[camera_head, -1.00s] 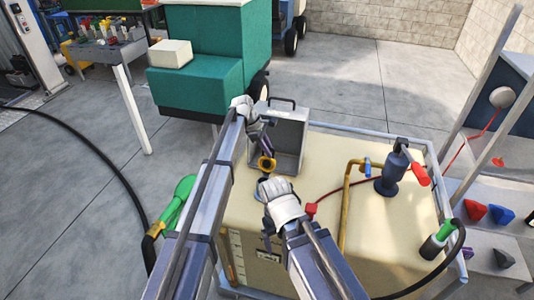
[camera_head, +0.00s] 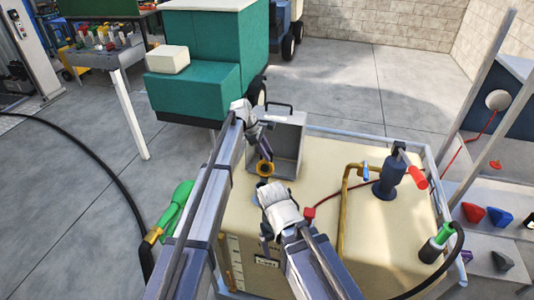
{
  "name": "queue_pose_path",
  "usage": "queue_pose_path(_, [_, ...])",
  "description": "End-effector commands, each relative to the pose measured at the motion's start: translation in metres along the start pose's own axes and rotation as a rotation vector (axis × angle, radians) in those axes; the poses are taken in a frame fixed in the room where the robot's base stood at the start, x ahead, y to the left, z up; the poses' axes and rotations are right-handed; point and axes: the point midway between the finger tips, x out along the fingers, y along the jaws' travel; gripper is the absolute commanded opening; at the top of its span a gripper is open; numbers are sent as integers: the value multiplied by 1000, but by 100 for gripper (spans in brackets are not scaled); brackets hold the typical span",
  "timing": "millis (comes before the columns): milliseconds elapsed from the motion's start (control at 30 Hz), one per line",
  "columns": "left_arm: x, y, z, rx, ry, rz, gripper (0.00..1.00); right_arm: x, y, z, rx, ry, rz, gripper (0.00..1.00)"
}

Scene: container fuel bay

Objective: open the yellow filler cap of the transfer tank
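The tan transfer tank (camera_head: 385,240) stands in front of me. The yellow filler cap (camera_head: 264,169) shows as a small yellow ring with a dark middle, near the tank's far left edge. My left gripper (camera_head: 266,153) points down at the cap from just behind it. Its fingertips are at or very near the cap; whether they grip it I cannot tell. My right gripper (camera_head: 266,238) is nearer to me, low over the tank's near left part, with its fingers mostly hidden by its white wrist. I cannot tell whether it is open.
An open grey metal box (camera_head: 288,140) stands behind the cap. A dark pump (camera_head: 390,180) with a red handle and a bent brass pipe (camera_head: 345,205) stand on the tank to the right. A green nozzle (camera_head: 177,205) is left of my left arm. A teal machine (camera_head: 215,90) stands behind.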

Motion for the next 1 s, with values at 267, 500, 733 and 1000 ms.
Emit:
queue_pose_path(267, [1, -3, 1, 1, 1, -8, 42, 1, 0, 0, 0, 0, 0, 87])
queue_pose_path(500, [-5, -4, 2, 1, 1, -10, 42, -5, 0, 0, 0, 0, 0, 87])
queue_pose_path(733, [-28, -3, 2, -1, 0, -7, 42, -27, 2, 2, 0, 0, 0, 87])
queue_pose_path(1000, [-67, -2, 3, 0, 0, -4, 42, -62, 6, 4, -2, 0, 0, 87])
